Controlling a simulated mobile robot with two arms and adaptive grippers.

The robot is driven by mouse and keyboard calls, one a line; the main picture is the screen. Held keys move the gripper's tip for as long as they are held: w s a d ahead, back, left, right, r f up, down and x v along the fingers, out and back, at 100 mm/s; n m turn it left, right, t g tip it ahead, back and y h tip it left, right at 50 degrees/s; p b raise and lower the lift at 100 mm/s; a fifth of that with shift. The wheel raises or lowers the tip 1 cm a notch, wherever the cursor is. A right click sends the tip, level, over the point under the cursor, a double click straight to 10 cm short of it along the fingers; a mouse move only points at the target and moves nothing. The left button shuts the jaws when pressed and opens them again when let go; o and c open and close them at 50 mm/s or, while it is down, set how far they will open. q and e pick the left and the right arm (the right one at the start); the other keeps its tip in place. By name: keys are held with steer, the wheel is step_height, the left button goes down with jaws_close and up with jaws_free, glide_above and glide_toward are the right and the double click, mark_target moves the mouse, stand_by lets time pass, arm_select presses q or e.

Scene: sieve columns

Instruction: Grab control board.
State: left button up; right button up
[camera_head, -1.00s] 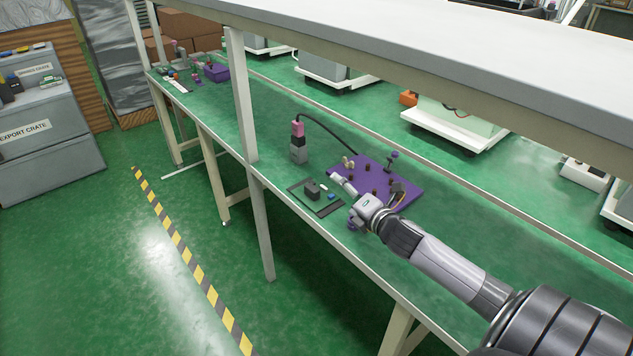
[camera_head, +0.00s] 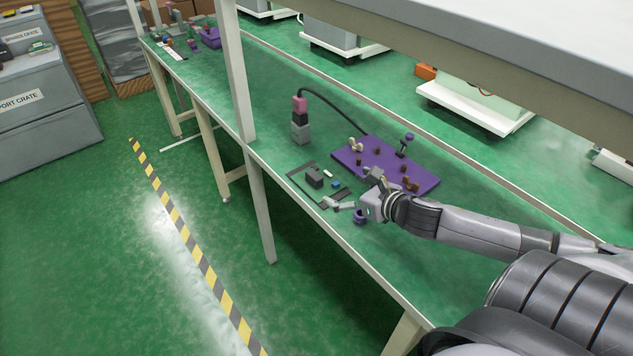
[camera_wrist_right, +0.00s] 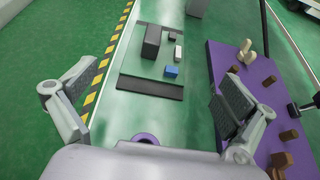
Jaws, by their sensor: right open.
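The control board (camera_head: 322,191) lies flat near the front edge of the green bench. It carries a large dark block, a small white block and a blue block. It also shows in the right wrist view (camera_wrist_right: 137,63), with a dark strip along its near edge. My right gripper (camera_head: 356,191) is open and empty, just to the right of the board. In the right wrist view its spread fingers (camera_wrist_right: 150,95) stand on either side of the view, with the board ahead between them. My left gripper is not in view.
A purple fixture plate (camera_head: 395,168) with brown pegs lies right behind the board. A pink, black and grey tool stand (camera_head: 300,122) with a cable stands behind-left. A small purple ring (camera_head: 360,216) sits below my gripper. A bench post (camera_head: 241,80) rises at left.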

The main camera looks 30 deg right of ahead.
mark_target(318, 175)
steer(key=x, duration=0.3)
steer(key=shift+w, duration=0.1)
steer(key=x, duration=0.3)
steer(key=shift+w+f, duration=0.2)
steer(key=shift+w, duration=0.65)
steer(key=shift+x, duration=2.2)
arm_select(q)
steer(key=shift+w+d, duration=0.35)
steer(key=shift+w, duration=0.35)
arm_select(e)
steer(key=shift+a+r, duration=0.1)
steer(key=shift+c, duration=0.2)
steer(key=shift+s, duration=0.1)
steer(key=c, duration=1.6)
steer(key=shift+o, duration=0.2)
